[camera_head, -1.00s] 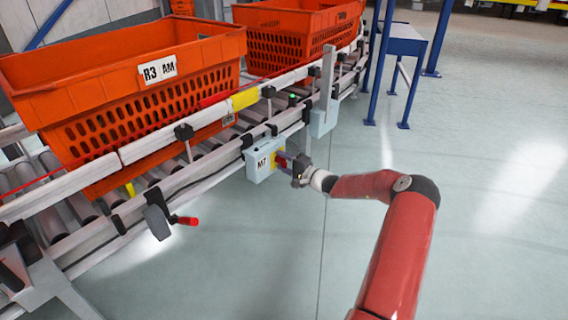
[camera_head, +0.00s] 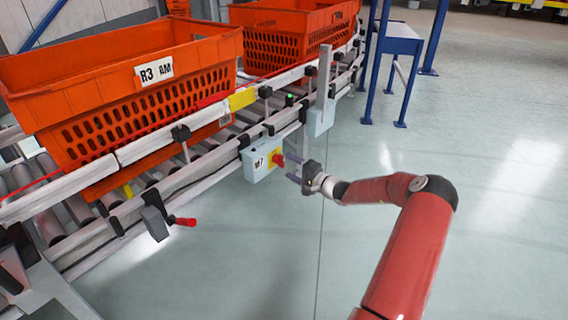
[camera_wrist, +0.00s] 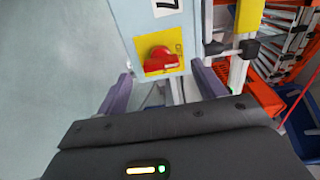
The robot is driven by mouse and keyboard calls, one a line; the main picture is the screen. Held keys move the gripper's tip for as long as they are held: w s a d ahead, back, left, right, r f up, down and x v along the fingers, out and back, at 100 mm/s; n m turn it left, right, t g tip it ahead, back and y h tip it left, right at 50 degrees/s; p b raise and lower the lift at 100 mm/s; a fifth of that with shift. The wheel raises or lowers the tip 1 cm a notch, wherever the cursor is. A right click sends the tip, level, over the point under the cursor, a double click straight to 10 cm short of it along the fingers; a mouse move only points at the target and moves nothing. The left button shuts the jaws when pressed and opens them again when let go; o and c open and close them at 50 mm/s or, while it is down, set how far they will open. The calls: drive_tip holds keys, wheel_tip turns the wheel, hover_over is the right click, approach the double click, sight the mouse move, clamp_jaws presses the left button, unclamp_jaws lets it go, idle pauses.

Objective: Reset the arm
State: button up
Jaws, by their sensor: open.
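My gripper (camera_head: 291,168) is at the end of my red arm, in the middle of the head view. It is open and empty, its two fingers pointing left at a pale control box (camera_head: 262,160) on the conveyor's side. The box has a red knob on a yellow plate (camera_head: 277,160), a small gap away from the fingertips. In the wrist view the red knob (camera_wrist: 160,60) sits ahead, between and beyond the two spread purple-grey fingers (camera_wrist: 165,90).
A roller conveyor (camera_head: 215,150) carries an orange tote (camera_head: 60,95) labelled R3 and another orange tote (camera_head: 290,40) behind it. A red-handled lever (camera_head: 183,221) sticks out at the conveyor's lower side. A blue-legged table (camera_head: 395,45) stands behind. The floor at right is clear.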

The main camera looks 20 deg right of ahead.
drive_tip(key=v, duration=0.2)
drive_tip(key=shift+s+d, duration=0.1)
drive_tip(key=shift+s, duration=0.15)
